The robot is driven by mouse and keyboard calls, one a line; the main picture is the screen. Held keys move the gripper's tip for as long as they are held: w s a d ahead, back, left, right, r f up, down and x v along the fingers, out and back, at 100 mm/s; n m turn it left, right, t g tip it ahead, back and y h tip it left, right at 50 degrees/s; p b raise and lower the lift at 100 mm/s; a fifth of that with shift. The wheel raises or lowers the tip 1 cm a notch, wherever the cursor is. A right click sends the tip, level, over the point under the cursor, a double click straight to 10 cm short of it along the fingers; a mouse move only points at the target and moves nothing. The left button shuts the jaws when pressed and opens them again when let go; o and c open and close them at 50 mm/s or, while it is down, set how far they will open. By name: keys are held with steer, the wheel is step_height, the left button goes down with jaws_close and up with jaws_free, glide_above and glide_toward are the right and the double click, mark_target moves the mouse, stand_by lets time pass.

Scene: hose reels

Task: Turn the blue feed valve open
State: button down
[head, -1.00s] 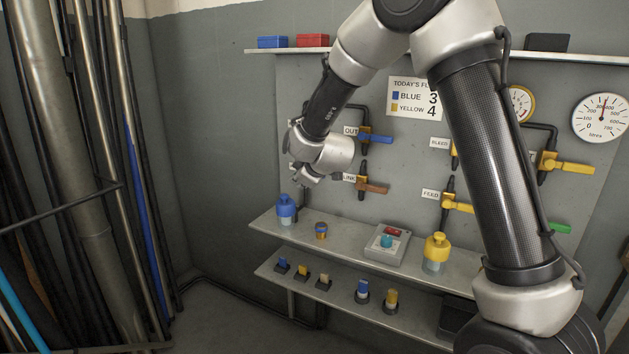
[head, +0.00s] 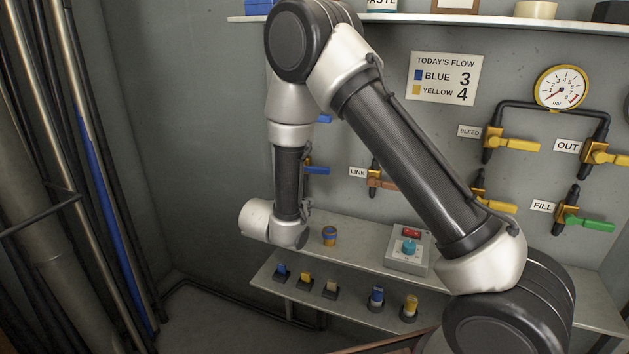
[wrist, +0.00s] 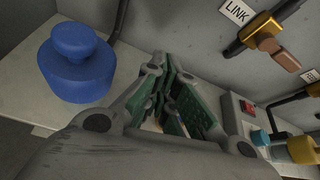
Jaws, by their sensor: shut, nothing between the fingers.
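Two blue valve handles show in the head view, partly behind my arm: an upper blue handle (head: 325,118) and a lower blue handle (head: 318,170). Their labels are hidden, so I cannot tell from these frames which is the feed valve. My gripper (wrist: 168,105) is shut and empty in the wrist view, its green-padded fingers over the shelf. It is right of a blue-capped bottle (wrist: 76,65) and below and left of the LINK valve (wrist: 280,54). In the head view my wrist hides the fingers and the bottle.
The LINK valve's brown handle (head: 383,184) is right of the lower blue handle. A control box (head: 408,250) with a teal knob and a small blue-yellow jar (head: 329,236) stand on the upper shelf. Several small items fill the lower shelf. Pipes stand at left.

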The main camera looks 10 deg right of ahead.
mark_target(313, 169)
steer(key=w+d+r+t, duration=0.1)
steer(key=w+d+r, duration=0.1)
steer(key=w+d, duration=0.3)
steer(key=shift+w+d+r+m, duration=0.25)
steer(key=shift+w+m, duration=0.15)
steer(key=shift+w, duration=1.2)
